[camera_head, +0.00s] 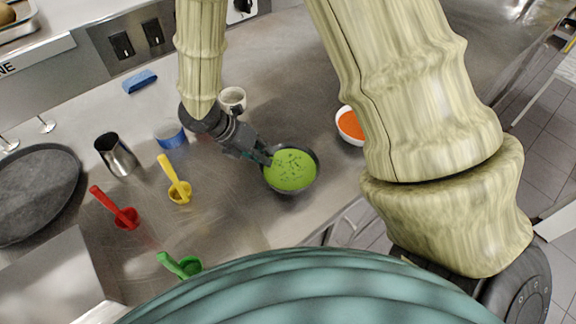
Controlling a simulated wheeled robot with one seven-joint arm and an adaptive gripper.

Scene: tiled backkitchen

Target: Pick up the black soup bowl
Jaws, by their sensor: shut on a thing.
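The black soup bowl (316,163) holds green soup with dark flecks. It is near the front edge of the steel counter in the head view. My gripper (266,156) reaches in from the upper left and is shut on the bowl's left rim. The fingertips are small and partly hidden at the rim. I cannot tell whether the bowl touches the counter.
A white bowl of orange soup (350,125) sits to the right, partly behind my arm. A metal cup (116,155), blue tape (170,134), a white cup (232,98) and red (116,208), yellow (174,180) and green (180,265) scoops stand left. A dark round tray (38,190) lies far left.

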